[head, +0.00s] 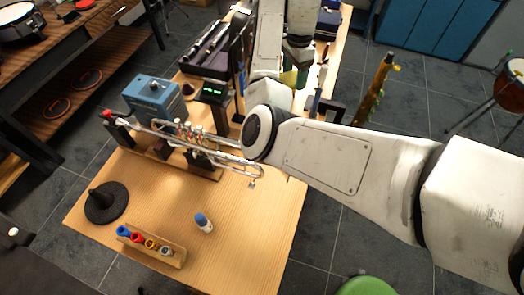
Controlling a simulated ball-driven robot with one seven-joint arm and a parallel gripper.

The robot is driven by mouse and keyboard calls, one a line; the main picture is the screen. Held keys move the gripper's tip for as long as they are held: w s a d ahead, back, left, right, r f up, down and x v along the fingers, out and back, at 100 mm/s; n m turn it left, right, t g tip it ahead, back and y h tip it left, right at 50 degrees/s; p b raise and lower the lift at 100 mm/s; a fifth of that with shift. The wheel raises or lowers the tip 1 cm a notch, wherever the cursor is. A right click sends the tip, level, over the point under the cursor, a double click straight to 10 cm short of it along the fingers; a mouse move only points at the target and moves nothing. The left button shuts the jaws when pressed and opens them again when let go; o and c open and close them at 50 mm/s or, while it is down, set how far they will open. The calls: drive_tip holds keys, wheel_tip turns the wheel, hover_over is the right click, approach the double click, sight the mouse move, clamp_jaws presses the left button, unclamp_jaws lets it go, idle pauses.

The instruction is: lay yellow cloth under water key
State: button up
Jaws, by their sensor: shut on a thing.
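A silver trumpet (185,138) lies across a dark wooden stand on the light wooden table, its red-tipped end at the left. A small part hangs under its right end (252,183); I cannot tell for sure that it is the water key. My gripper (297,66) is at the far part of the table, beyond the trumpet, partly hidden by my own arm. It is shut on a small yellow piece (288,78), which looks like the yellow cloth. Most of the cloth and the fingertips are hidden.
A blue box (154,97) and a device with a green display (213,93) stand behind the trumpet. A round black stand (105,201), a small blue-capped bottle (203,222) and a rack of coloured pieces (151,246) stand in front. The table's front right is clear.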

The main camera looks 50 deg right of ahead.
drive_tip(key=shift+w+a+f+b, duration=0.1)
drive_tip(key=shift+f+b, duration=0.05)
drive_tip(key=shift+f, duration=0.25)
drive_tip(key=shift+w+a+f+b, duration=0.1)
drive_tip(key=shift+f+b, duration=0.05)
drive_tip(key=shift+f, duration=0.25)
drive_tip(key=shift+s, duration=0.3)
wheel_tip(320, 180, down, 8)
drive_tip(key=b, duration=0.9)
drive_tip(key=s+a+f, duration=0.1)
drive_tip(key=a+f, duration=0.2)
drive_tip(key=a, duration=0.1)
drive_tip(key=s+a+f+p, duration=0.1)
drive_tip(key=a+f, duration=0.2)
drive_tip(key=a, duration=0.1)
drive_tip(key=s+a+f+p, duration=0.1)
drive_tip(key=a+f, duration=0.2)
drive_tip(key=a, duration=0.1)
drive_tip(key=shift+s+a+f, duration=0.1)
drive_tip(key=shift+s+a, duration=0.1)
drive_tip(key=shift+a, duration=0.05)
drive_tip(key=shift+a+f+p, duration=0.3)
drive_tip(key=shift+f, duration=0.1)
drive_tip(key=shift+s+a+f, duration=0.1)
drive_tip(key=shift+f, duration=1.6)
drive_tip(key=shift+f, duration=0.15)
